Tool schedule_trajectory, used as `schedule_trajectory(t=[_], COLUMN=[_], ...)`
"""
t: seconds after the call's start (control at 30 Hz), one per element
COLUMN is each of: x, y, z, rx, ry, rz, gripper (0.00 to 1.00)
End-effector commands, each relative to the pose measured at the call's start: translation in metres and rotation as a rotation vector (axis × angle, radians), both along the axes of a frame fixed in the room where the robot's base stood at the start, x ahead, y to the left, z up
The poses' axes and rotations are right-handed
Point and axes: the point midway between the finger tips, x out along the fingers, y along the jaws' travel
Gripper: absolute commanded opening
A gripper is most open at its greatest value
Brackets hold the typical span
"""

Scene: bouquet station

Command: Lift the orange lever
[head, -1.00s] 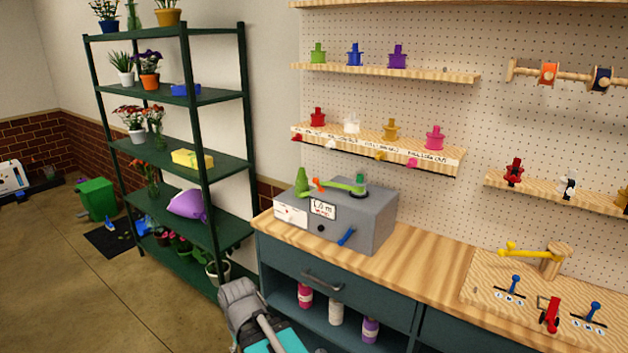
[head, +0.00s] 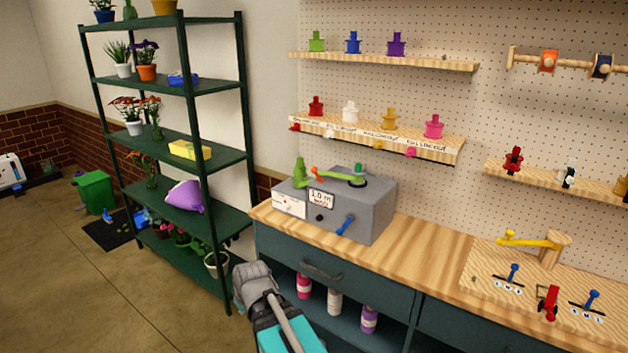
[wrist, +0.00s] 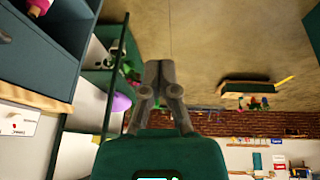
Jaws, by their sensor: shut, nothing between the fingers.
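A grey machine (head: 335,212) stands on the wooden bench top in the head view. A small orange part (head: 315,173), which looks like the orange lever, is at its top left, close to a green arm (head: 340,176) and a green bottle-shaped piece (head: 299,170). A blue lever (head: 345,225) is on the machine's front. My gripper (wrist: 160,66) is shut and empty in the wrist view, over the floor and away from the machine. In the head view my arm is low in front of the bench, apart from the orange part.
A dark green shelf rack (head: 205,150) with plants stands left of the bench. A drawer (head: 330,272) and bottles on an open shelf are below the machine. A wooden board (head: 490,262) with a yellow lever and blue levers is at right. Bare bench top (head: 425,250) lies between.

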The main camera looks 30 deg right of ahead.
Motion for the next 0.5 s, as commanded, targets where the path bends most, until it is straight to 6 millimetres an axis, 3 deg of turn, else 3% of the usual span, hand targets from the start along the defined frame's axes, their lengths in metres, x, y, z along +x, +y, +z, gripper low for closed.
schedule_trajectory(t=[0.2, 0.5], x=[0.043, 0.089], y=[-0.026, -0.069], z=[0.009, 0.034], rx=[-0.087, -0.291], ry=[-0.216, -0.491], rz=[0.138, 0.281], gripper=[0.0, 0.0])
